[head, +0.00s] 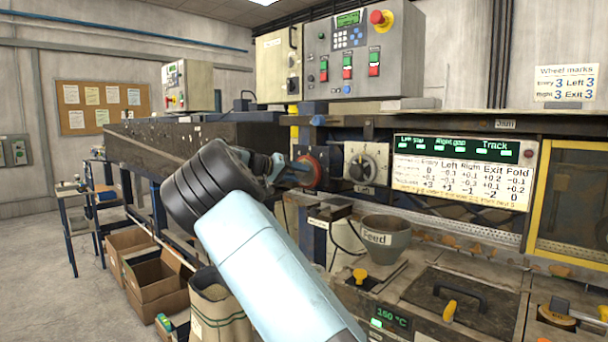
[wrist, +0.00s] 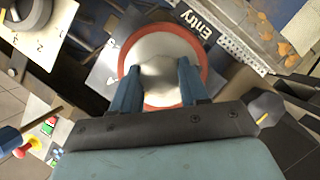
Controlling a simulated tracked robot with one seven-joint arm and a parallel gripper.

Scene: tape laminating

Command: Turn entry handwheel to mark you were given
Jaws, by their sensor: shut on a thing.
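The entry handwheel has a red rim and a pale hub. In the wrist view the wheel (wrist: 203,66) fills the upper middle, beside a dark plate lettered "Entry" (wrist: 197,25). My gripper (wrist: 158,80) has its two blue fingers on either side of the pale hub, shut on it. In the head view my gripper (head: 284,170) reaches the red wheel (head: 318,168) from the left, and my arm hides part of the area. A wall sign (head: 567,83) headed "Wheel marks" seems to read Entry 3. I cannot read the wheel's own pointer or scale.
A grey dial knob (head: 362,168) on a pale plate sits just right of the red wheel. A green display (head: 459,148) stands above a printed number table (head: 461,182). A feed funnel (head: 385,238) is below. Cardboard boxes (head: 153,275) stand on the floor at left.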

